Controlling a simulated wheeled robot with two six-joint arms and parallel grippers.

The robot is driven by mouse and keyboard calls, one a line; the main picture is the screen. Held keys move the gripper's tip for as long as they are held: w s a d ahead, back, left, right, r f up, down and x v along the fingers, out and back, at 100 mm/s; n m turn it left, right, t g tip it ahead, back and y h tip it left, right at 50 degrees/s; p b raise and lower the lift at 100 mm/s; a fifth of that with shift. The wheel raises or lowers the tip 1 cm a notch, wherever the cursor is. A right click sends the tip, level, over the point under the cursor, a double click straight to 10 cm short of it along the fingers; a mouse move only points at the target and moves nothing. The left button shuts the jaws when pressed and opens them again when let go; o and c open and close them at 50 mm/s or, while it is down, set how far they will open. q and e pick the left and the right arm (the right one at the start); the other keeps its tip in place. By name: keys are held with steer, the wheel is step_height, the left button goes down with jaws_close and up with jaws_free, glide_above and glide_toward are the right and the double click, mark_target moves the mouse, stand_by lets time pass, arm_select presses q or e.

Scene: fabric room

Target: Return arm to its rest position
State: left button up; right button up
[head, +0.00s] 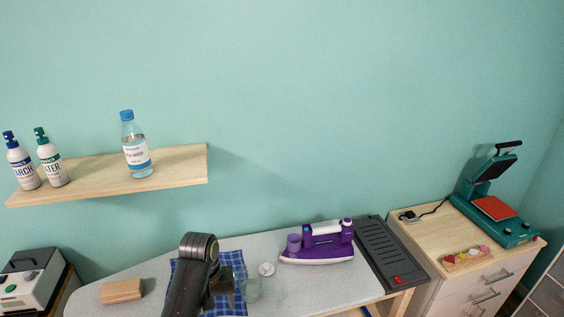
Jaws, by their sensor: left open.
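My left arm rises dark from the bottom edge in the head view, over the ironing board (145,277). My left gripper (224,291) hangs at its end, over a blue checked cloth (236,262) on the board. The gripper is open, but its fingertips are hard to make out against the cloth. I see nothing held. My right gripper is not in view.
A wall shelf (185,165) holds three bottles. A heat press (495,207) stands right.

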arm_select(q)
steer(key=s+a+f+t+y, duration=0.1)
steer(key=s+a+f, duration=0.2)
steer(key=s+a, duration=0.35)
steer(key=s+a+f+t, duration=0.1)
steer(key=s+a+f, duration=0.2)
steer(key=s, duration=0.7)
steer(key=s+a+r+m+t+y, duration=0.1)
steer(key=s+a+r, duration=0.1)
steer(key=s, duration=0.5)
steer(key=s+a+r+m+t, duration=0.1)
steer(key=s+a+r, duration=0.2)
steer(key=s, duration=0.4)
step_height(320, 180, down, 34)
steer(key=a+f+g+b, duration=0.1)
steer(key=a+g+b, duration=0.1)
steer(key=b, duration=0.6)
steer(key=s+d+f+b, duration=0.1)
steer(key=s+f+b, duration=0.2)
steer(key=s+f, duration=0.4)
steer(key=s+d+f+b, duration=0.1)
steer(key=s+f+b, duration=0.2)
steer(key=s+f, duration=0.5)
step_height(320, 180, down, 5)
steer(key=shift+f+g, duration=0.2)
steer(key=shift+g, duration=0.2)
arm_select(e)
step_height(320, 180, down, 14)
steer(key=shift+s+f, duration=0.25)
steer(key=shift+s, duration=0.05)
